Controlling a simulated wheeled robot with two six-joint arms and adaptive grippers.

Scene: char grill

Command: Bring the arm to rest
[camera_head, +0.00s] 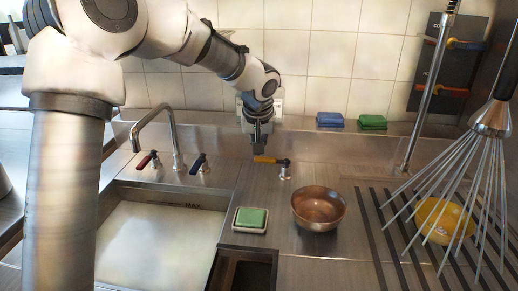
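My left arm comes in from the left and reaches across above the sink. Its gripper (259,145) points down near the back wall, just above and left of a small tap with a yellow handle (270,160). In this view the fingers overlap in a narrow dark shape, so I cannot tell whether they are open or shut. I see nothing hanging from them. I cannot tell whether the gripper touches the yellow handle. My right gripper is not in view.
A sink (160,245) with a faucet (172,130) lies left. A green sponge on a dish (250,219) and a copper-coloured bowl (318,208) stand on the counter. A large whisk (492,120) hangs at right before a yellow object (444,221). Blue (330,119) and green (372,121) stacks sit behind.

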